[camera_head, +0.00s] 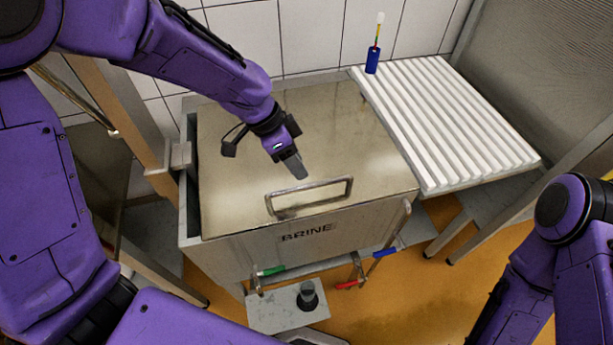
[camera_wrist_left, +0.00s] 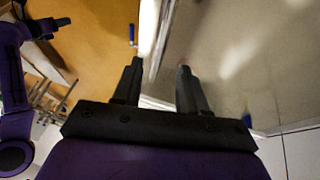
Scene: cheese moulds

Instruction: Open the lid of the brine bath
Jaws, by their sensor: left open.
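The brine bath (camera_head: 240,255) is a grey metal tank with BRINE on its front. Its shiny metal lid (camera_head: 290,120) lies flat and closed on top, with a bar handle (camera_head: 310,197) near the front edge. My left gripper (camera_head: 297,172) hangs over the lid, just behind the handle and apart from it. In the left wrist view its two fingers (camera_wrist_left: 158,68) are spread with nothing between them, and the lid surface (camera_wrist_left: 230,60) shows beyond. My right arm shows at the right edge of the head view; a dark end, probably my right gripper (camera_wrist_left: 48,27), shows in the wrist view.
A white ribbed draining board (camera_head: 450,120) adjoins the bath on the right, with a blue holder (camera_head: 373,60) at its back edge. Below the front are green, red and blue valve levers (camera_head: 347,284) and a small plate (camera_head: 288,309). A tiled wall stands behind.

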